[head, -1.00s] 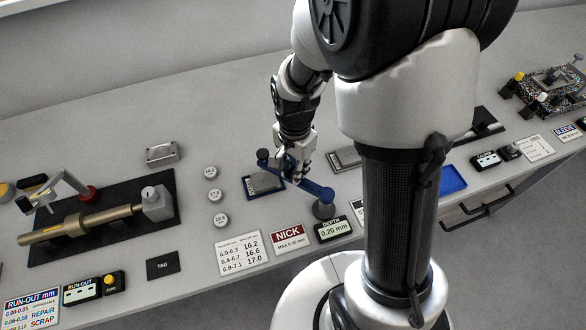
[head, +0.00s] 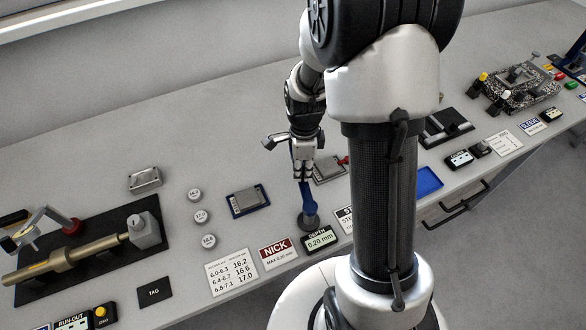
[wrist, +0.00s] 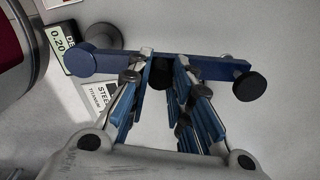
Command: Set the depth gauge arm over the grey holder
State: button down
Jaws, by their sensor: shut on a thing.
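The blue depth gauge arm (head: 303,193) runs back from its round grey post (head: 308,219), up to my gripper (head: 303,176). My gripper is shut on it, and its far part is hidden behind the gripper. In the wrist view, the blue arm (wrist: 205,69) crosses between my fingers (wrist: 163,85), with a dark round knob (wrist: 249,84) at its right end over bare bench. The grey holder (head: 328,170) lies just right of my gripper in the head view, partly hidden. A blue-edged holder with a grey block (head: 248,200) lies to the left, clear of the arm.
The depth display (head: 320,240) and NICK card (head: 278,252) stand in front of the post. Several round weights (head: 201,217) are at left. A small red part (head: 344,160) shows by the grey holder. A blue tray (head: 429,181) is farther right. Bench behind is clear.

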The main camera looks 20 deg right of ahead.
jog(key=shift+s+d+m+p, duration=0.1)
jog(key=shift+s+d+m, duration=0.3)
jog(key=shift+d+m, duration=0.55)
jog(key=shift+s+d+m+p, duration=0.15)
jog(key=shift+s+d+m, duration=0.4)
jog(key=shift+m, duration=0.65)
jog(key=shift+s+d+m+p, duration=0.1)
jog(key=shift+s+d+m, duration=0.2)
jog(key=shift+d+m, duration=0.65)
jog(key=shift+a, duration=0.1)
jog(key=c, duration=1.5)
grip_release()
jog(key=shift+s, duration=0.1)
jog(key=shift+o, duration=0.4)
notch_tip(320, 180, up, 12)
